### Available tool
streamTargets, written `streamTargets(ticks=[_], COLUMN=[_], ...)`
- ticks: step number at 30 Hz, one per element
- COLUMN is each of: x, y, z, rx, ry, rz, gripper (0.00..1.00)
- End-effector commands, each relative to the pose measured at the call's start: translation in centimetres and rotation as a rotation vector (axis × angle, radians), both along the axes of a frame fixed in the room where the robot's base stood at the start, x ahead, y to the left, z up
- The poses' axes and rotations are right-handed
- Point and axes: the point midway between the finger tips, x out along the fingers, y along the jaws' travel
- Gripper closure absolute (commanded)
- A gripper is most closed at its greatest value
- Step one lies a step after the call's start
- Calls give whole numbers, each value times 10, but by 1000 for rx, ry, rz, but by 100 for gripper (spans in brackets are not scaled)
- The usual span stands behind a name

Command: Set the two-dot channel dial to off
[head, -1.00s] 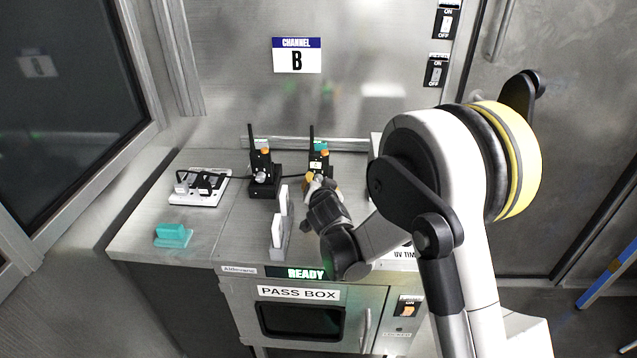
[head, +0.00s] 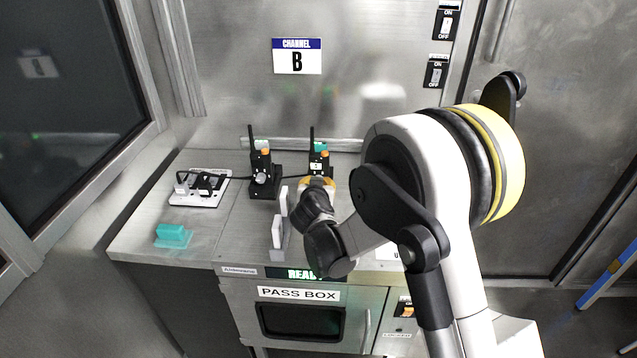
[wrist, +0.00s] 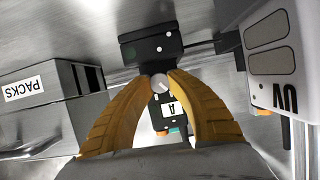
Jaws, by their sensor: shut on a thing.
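Two black handheld radios stand in black bases on the bench: the left radio (head: 261,160) and the right radio (head: 317,160). The left one shows a pale round dial (head: 261,179) on its base. My gripper (head: 318,183) is in front of the right radio and hides its dial in the head view. In the wrist view, the yellow fingers of my gripper (wrist: 161,82) are closed around a small pale round dial (wrist: 160,84). Small white dots show on the black base (wrist: 150,46) beside it. A white label with "A" (wrist: 173,108) shows between the fingers.
A white charger strip (head: 200,188) and a teal block (head: 173,235) are on the left of the bench. An upright grey-white holder (head: 279,229) stands close to the left of my gripper. A box marked PACKS (wrist: 45,105) shows in the wrist view.

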Motion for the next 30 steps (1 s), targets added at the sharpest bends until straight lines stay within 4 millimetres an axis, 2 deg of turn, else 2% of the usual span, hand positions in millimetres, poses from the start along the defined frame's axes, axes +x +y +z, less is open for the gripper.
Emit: streamTargets(ticks=[7, 15, 30], x=[0, 0, 0], y=[2, 2, 2], z=[0, 0, 0], rx=[-200, -352, -430], ry=[7, 13, 16], rz=[2, 1, 1], gripper=[100, 100, 100])
